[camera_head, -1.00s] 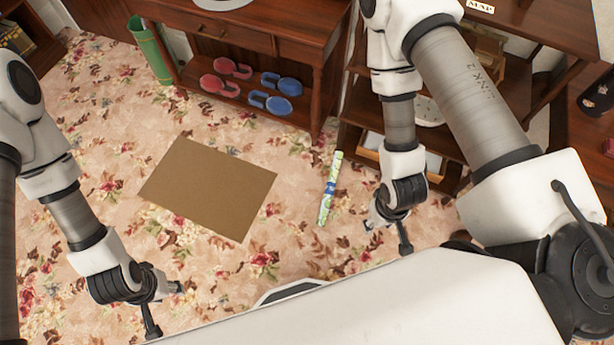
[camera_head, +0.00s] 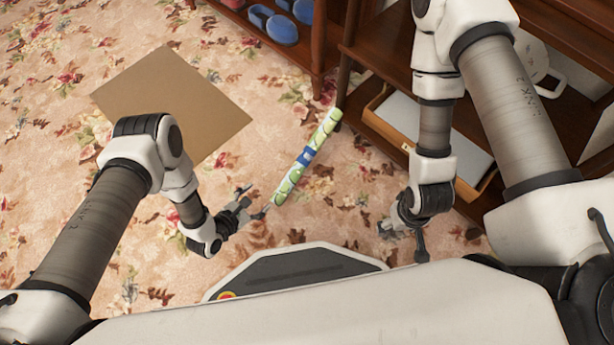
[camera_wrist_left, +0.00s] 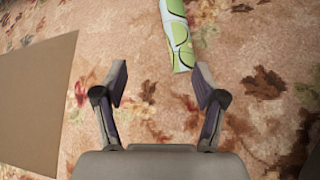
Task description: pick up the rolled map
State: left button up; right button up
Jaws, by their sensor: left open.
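The rolled map (camera_head: 307,157) is a thin green and white patterned roll with a blue band around its middle. It lies slantwise on the floral carpet. My left gripper (camera_head: 256,203) is open and close to the near end of the roll. In the left wrist view the end of the rolled map (camera_wrist_left: 178,40) shows at the top, just beyond and slightly right of the middle of the open left gripper (camera_wrist_left: 160,85). Nothing is between the fingers. My right gripper (camera_head: 402,240) hangs at the right, apart from the roll; its jaws are too unclear to read.
A flat brown board (camera_head: 172,103) lies on the carpet left of the roll. A dark wooden shelf (camera_head: 388,45) with a wooden tray (camera_head: 470,183) stands at the right. Blue shoes (camera_head: 281,27) sit on a low shelf at the top. Carpet around the roll is clear.

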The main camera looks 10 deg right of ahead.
aim_at(284, 191)
pick_arm(q)
jog(key=d+f+n+b, duration=0.1)
jog(key=f, duration=0.1)
jog(key=d+f+n+h+b, duration=0.1)
jog(key=f, duration=0.2)
jog(key=d+f+n+h+b, duration=0.1)
jog(key=f+b, duration=0.1)
jog(key=shift+w+d+f+t, duration=0.2)
jog(key=shift+w+d+t, duration=0.1)
jog(key=shift+t, duration=0.1)
jog(key=shift+n, duration=0.3)
jog(key=b+x, duration=0.5)
jog(key=x, duration=0.2)
jog(key=shift+w+r, duration=0.1)
jog(key=shift+w, duration=0.05)
grip_shut()
pick_arm(e)
notch_tip(284, 191, down, 12)
jog(key=shift+w, duration=0.35)
